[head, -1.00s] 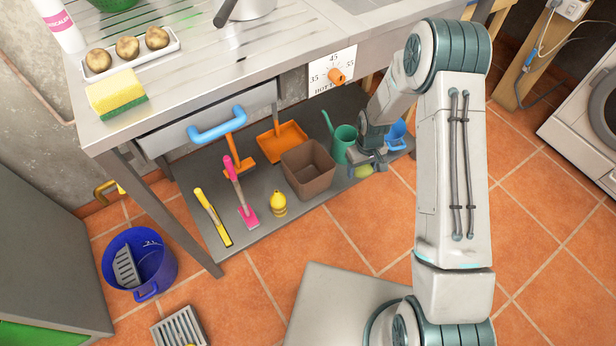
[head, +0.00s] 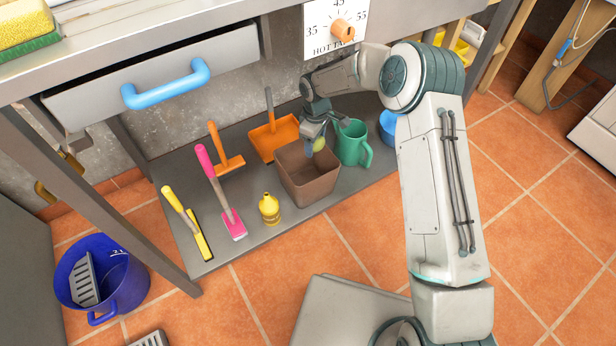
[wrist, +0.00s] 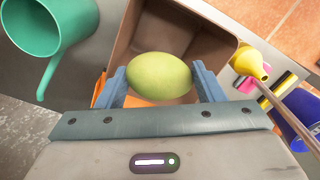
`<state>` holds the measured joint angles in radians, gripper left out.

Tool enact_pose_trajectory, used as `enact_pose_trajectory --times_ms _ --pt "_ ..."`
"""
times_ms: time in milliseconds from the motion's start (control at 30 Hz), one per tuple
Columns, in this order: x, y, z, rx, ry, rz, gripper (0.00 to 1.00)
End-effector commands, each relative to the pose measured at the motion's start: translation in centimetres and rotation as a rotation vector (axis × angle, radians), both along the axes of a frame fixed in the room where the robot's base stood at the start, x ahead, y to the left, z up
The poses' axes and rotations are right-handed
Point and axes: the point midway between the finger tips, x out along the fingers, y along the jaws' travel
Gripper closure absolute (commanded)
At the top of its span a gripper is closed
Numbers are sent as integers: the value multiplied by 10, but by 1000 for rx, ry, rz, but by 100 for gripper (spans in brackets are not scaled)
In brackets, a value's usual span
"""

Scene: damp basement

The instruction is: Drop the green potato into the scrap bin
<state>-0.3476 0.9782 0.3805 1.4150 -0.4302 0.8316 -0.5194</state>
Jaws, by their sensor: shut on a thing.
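The green potato (head: 319,145) is held between the two blue fingers of my gripper (head: 316,132). The wrist view shows the potato (wrist: 159,79) large and yellow-green, with a finger of my gripper (wrist: 160,82) pressed on each side. A brown open-topped square bin (head: 308,190) stands on the low grey shelf. My gripper is over the bin's back right part in the head view. In the wrist view the bin (wrist: 208,22) opens behind the potato. The bin's floor is partly hidden by the potato and gripper.
An orange dustpan (head: 275,138) lies behind the bin. A yellow bottle (head: 269,209) stands to its left. The table and drawer (head: 165,85) overhang the shelf.

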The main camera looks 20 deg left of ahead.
Motion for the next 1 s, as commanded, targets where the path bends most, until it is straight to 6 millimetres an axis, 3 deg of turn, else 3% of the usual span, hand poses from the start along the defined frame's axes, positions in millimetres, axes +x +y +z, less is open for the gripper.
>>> enact_pose_trajectory --times_ms 333,733,1000 --pt "-3 16 -11 0 0 49 63" --pt "-3 15 -56 1 -1 46 63" --pt "-2 14 -65 1 -2 44 63"
